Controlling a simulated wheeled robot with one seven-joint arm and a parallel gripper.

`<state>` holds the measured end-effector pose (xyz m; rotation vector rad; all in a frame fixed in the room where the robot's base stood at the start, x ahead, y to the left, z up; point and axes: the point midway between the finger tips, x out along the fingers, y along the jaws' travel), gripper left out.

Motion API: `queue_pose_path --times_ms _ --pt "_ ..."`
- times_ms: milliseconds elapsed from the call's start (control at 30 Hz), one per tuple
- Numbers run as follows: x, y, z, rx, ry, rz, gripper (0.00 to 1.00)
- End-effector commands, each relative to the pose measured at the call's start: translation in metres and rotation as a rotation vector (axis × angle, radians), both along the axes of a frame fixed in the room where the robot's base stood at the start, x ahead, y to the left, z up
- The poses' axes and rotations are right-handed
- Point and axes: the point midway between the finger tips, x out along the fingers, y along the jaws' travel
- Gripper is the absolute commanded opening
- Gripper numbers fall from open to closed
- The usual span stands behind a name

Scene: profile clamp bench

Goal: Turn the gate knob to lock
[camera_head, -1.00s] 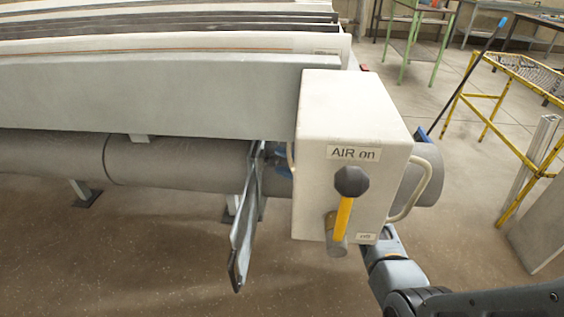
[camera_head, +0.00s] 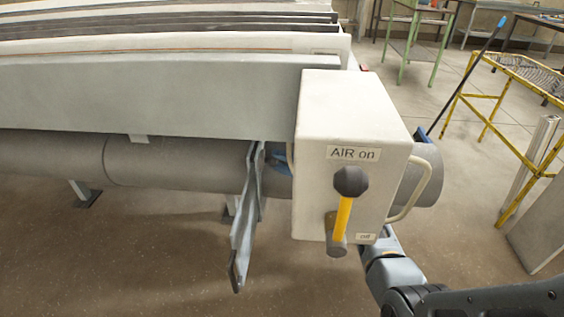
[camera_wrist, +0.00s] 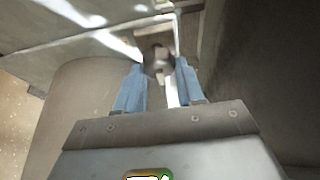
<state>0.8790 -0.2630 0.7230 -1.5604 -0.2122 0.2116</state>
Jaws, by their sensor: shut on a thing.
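The gate knob (camera_wrist: 157,62) shows in the wrist view as a small, blurred grey-brown piece between the tips of my two blue fingers. My gripper (camera_wrist: 160,72) is shut on it, one finger on each side. Its exact angle is hard to read. In the head view, only a bit of blue from my gripper (camera_head: 281,162) shows at the left of the white control box (camera_head: 335,105); the box hides the knob and most of the gripper. A long grey metal plate (camera_head: 243,235) hangs beside the gripper.
The box carries an "AIR on" label, a yellow lever (camera_head: 342,215) with a dark knob and a curved handle (camera_head: 412,195). A thick grey pipe (camera_head: 60,155) runs under the long beam (camera_head: 150,95).

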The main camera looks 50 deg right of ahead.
Motion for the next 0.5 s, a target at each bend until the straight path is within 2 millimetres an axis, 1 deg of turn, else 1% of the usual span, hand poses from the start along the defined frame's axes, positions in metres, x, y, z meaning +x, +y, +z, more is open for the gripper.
queue_pose_path --times_ms 267,500 --pt "-0.0002 0.0001 0.0019 0.035 0.030 0.000 0.08" --pt "-0.0002 0.0001 0.0049 0.149 0.119 0.000 0.08"
